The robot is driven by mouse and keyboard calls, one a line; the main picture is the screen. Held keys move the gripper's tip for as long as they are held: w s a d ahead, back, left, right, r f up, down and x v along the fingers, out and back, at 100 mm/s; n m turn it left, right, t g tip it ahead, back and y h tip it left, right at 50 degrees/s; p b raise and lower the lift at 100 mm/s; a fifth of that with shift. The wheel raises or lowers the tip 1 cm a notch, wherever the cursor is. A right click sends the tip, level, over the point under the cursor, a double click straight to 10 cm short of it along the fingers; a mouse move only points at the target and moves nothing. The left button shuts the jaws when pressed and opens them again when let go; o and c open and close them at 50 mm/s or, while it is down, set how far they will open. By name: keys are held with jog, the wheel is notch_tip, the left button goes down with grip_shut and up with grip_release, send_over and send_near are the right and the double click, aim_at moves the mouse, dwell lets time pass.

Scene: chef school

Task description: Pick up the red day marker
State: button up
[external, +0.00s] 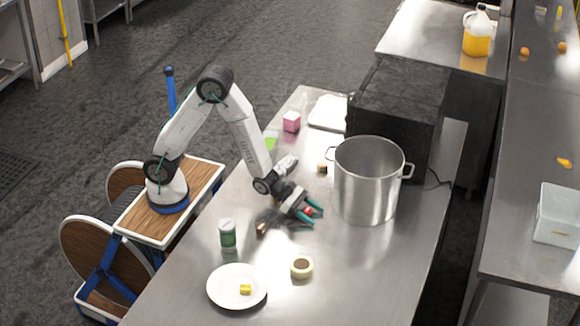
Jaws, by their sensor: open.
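A small red item (308,211), which looks like the red day marker, lies on the steel table (345,285) left of the big pot. My gripper (310,214) is open, low over the table, with its teal fingertips around or just above the red item. The fingers partly hide it. I cannot tell whether they touch it.
A large steel pot (368,185) stands close to the right of my gripper, with a black box (398,105) behind it. In front are a green jar (227,234), a white plate (222,290) and a tape roll (302,267). A pink block (291,121) is farther back.

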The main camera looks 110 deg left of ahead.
jog(key=shift+w, duration=0.1)
jog(key=c, duration=1)
jog(key=shift+c, duration=0.3)
jog(key=shift+r, duration=0.1)
